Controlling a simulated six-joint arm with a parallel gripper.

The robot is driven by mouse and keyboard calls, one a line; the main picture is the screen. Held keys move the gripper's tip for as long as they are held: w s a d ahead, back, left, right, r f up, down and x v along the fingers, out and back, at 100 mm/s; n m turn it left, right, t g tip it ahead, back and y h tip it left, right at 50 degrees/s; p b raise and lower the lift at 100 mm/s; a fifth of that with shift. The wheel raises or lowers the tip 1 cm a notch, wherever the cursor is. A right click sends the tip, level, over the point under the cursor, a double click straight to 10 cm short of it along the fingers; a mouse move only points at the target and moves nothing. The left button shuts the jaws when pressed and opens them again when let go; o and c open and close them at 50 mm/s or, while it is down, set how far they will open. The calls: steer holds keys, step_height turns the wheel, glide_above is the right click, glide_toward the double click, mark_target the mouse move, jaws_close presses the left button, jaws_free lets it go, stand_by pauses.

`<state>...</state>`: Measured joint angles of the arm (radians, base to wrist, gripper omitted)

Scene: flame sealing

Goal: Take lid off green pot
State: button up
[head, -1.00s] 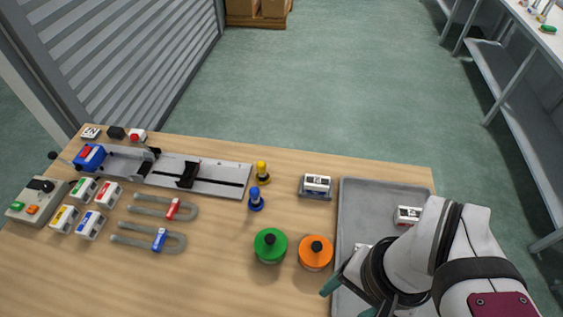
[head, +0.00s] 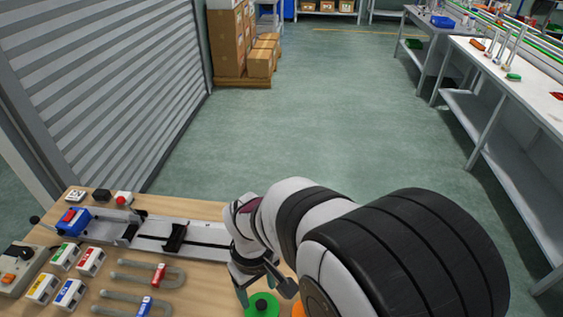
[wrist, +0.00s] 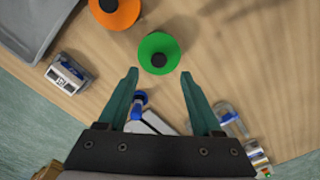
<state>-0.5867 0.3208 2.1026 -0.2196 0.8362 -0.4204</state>
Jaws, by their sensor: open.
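The green pot has a round green lid (head: 261,306) with a black knob, at the bottom edge of the head view. In the wrist view the lid (wrist: 158,53) lies just beyond my fingertips, roughly centred between them, with its black knob on top. My gripper (wrist: 159,74) is open and empty, its two green fingers spread apart. In the head view my gripper (head: 262,290) is above and close to the green lid. The lid hides the pot's body in the wrist view.
An orange-lidded pot (wrist: 115,12) stands beside the green one, with a grey tray (wrist: 30,25) past it. A small labelled block (wrist: 67,74) sits on the table. Clamps (head: 150,273), colored boxes (head: 67,292) and a metal rail (head: 185,236) occupy the left side.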

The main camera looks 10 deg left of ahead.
mark_target(261, 303)
step_height(261, 303, down, 6)
steer(key=shift+d+r, duration=0.1)
steer(key=shift+r, duration=0.05)
jaws_close()
